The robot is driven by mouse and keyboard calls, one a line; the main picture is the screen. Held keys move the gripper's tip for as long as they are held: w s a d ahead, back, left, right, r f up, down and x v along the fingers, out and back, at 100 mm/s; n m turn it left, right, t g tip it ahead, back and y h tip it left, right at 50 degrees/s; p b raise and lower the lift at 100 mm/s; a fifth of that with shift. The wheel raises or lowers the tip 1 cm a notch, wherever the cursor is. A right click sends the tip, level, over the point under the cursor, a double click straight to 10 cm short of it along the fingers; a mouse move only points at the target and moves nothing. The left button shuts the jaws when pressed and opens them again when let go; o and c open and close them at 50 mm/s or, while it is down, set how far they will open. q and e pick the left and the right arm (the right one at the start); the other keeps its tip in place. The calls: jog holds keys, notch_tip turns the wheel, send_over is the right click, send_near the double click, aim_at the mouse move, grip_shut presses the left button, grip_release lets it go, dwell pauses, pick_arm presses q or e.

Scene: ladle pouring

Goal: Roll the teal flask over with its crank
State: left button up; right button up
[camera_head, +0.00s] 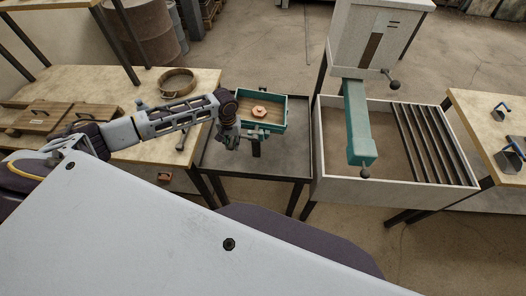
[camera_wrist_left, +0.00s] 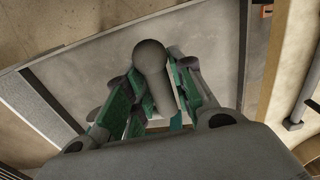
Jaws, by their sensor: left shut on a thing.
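The teal flask (camera_head: 270,125) is an open teal box on a dark stand. Its brown inside faces up, with a small orange piece (camera_head: 259,111) in the middle. My left gripper (camera_head: 231,140) is at the flask's near left side. In the left wrist view, my left gripper (camera_wrist_left: 152,98) is shut on a grey round-ended handle (camera_wrist_left: 150,58), which looks like the flask's crank. Its green-padded fingers lie on both sides of the handle. The rest of the crank is hidden behind the gripper in the head view. My right gripper is not in view.
A dark table (camera_head: 285,165) bears the flask. To its right is a shallow bin (camera_head: 325,165) with dark bars, below a pale cabinet (camera_head: 365,45) with a teal arm (camera_head: 358,120). A wooden bench (camera_head: 90,80) on the left holds a round sieve (camera_head: 178,82).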

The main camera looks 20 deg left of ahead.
pick_arm(q)
jog(key=shift+s+f, duration=0.2)
jog(key=shift+f, duration=0.3)
jog(key=shift+f+p, duration=0.1)
jog(key=shift+p, duration=0.2)
jog(key=shift+f, duration=0.15)
jog(key=o, duration=1.1)
jog(key=shift+a, duration=0.1)
jog(key=shift+r, duration=0.2)
jog(key=shift+s+d+r, duration=0.15)
jog(key=shift+s+r, duration=0.3)
jog(key=shift+r, duration=0.7)
jog(key=shift+s+d+r, duration=0.2)
jog(key=shift+s+r, duration=0.25)
jog(key=shift+r, duration=0.65)
jog(key=shift+s+d+r, duration=0.15)
jog(key=shift+s+r, duration=0.3)
jog(key=shift+r, duration=0.7)
